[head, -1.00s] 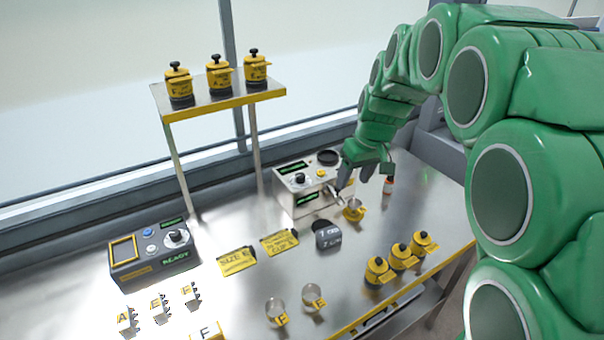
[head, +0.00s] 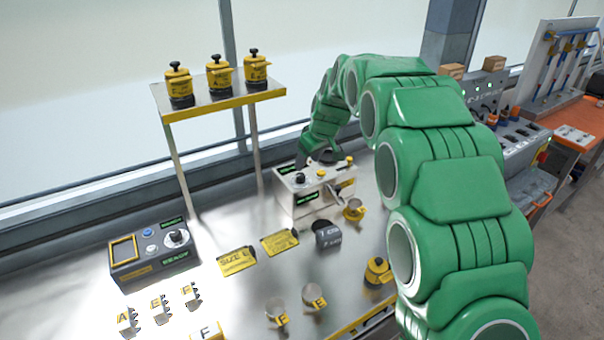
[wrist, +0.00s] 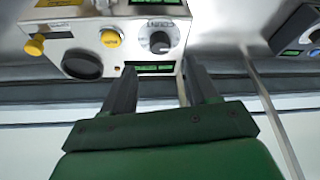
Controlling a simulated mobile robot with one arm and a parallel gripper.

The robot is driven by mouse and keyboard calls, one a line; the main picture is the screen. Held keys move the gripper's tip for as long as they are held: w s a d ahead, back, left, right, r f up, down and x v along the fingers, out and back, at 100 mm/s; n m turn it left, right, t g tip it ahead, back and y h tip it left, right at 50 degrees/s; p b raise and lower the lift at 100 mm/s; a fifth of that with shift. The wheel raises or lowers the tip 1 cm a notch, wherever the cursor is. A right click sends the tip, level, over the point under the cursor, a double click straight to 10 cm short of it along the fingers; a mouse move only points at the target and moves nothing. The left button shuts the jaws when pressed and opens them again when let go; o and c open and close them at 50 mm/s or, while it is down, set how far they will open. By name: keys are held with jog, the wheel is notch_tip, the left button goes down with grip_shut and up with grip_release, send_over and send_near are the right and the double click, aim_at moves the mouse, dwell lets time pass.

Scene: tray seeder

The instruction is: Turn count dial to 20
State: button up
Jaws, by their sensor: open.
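A white metal box (head: 310,205) with green displays stands at the back of the steel table. A dial (head: 300,178) with a dark knob sits on its top; in the wrist view the dial (wrist: 160,42) has a pale ring of marks, too small to read. My gripper (wrist: 160,72) is open and empty. In the head view my gripper (head: 304,160) is small and partly hidden at the back of the box.
A dark console (head: 155,262) with another knob and a READY display stands at left. A raised shelf (head: 215,103) holds yellow-and-black pots. A yellow button (wrist: 110,38) and a round black part (wrist: 82,64) lie beside the dial.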

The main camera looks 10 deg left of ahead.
aim_at(300, 175)
jog(key=shift+x, duration=3.7)
jog(key=c, duration=1)
jog(key=shift+c, duration=0.2)
jog(key=shift+s+d+m, duration=0.1)
jog(key=shift+m, duration=0.2)
jog(key=m+t+h, duration=0.1)
jog(key=m, duration=0.1)
jog(key=shift+s+f+m, duration=0.1)
jog(key=shift+f+m, duration=0.05)
jog(key=shift+m, duration=0.25)
jog(key=m+h, duration=0.1)
jog(key=m, duration=0.2)
jog(key=shift+t, duration=0.3)
jog(key=shift+a+m+h, duration=0.15)
jog(key=shift+m+h, duration=0.35)
jog(key=shift+m, duration=0.8)
jog(key=shift+a+m+h, duration=0.2)
jog(key=shift+m+h, duration=0.3)
jog(key=shift+m, duration=0.8)
